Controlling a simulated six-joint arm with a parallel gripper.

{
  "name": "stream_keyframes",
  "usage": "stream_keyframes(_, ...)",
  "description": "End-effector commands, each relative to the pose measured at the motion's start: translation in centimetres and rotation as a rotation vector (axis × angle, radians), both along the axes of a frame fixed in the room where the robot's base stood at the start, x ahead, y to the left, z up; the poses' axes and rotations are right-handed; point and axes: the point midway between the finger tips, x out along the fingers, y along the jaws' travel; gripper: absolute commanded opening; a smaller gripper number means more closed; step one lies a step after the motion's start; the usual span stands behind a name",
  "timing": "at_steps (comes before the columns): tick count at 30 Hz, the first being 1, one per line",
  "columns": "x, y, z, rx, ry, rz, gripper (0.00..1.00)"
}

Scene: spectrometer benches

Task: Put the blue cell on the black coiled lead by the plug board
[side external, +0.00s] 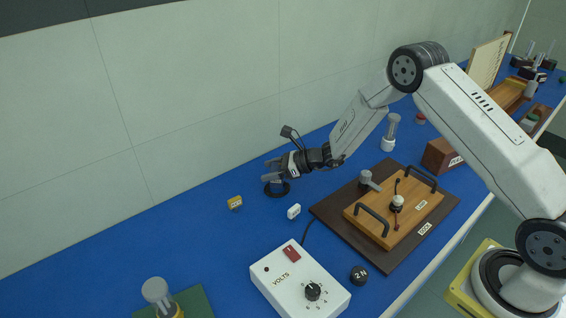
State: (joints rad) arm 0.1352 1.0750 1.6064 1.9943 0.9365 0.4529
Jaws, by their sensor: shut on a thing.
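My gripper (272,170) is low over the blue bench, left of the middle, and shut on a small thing. That thing is hidden by the fingers or too small to make out. I cannot pick out a blue cell anywhere on the blue bench. A black coiled lead (276,193) shows as a dark ring directly below the fingertips; whether anything touches it I cannot tell. A wooden board (422,212) with black handles and a pale knob lies on a dark base to the right. I cannot tell whether this is the plug board.
A yellow tag block (235,202) and a white block (294,211) lie near the gripper. A white VOLTS box (283,283) and a black weight (359,275) stand in front. A grey-topped post (390,133) stands behind. The bench left of the yellow block is clear.

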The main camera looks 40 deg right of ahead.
Motion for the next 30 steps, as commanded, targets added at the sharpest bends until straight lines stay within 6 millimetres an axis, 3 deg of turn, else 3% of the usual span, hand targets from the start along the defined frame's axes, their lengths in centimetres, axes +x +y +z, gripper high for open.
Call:
stream_keyframes(4, 0.0, 0.0, -1.01, 0.001, -0.001, 0.0, 0.05)
stream_keyframes(18, 0.03, 0.0, -1.4, 0.0, -0.003, 0.001, 0.05)
stream_keyframes(19, 0.01, 0.0, -1.42, 0.0, -0.001, 0.0, 0.79)
stream_keyframes(21, 0.01, 0.0, -1.41, 0.0, -0.001, 0.0, 1.0)
stream_keyframes(30, 0.0, 0.0, -1.34, 0.0, -0.001, 0.0, 1.0)
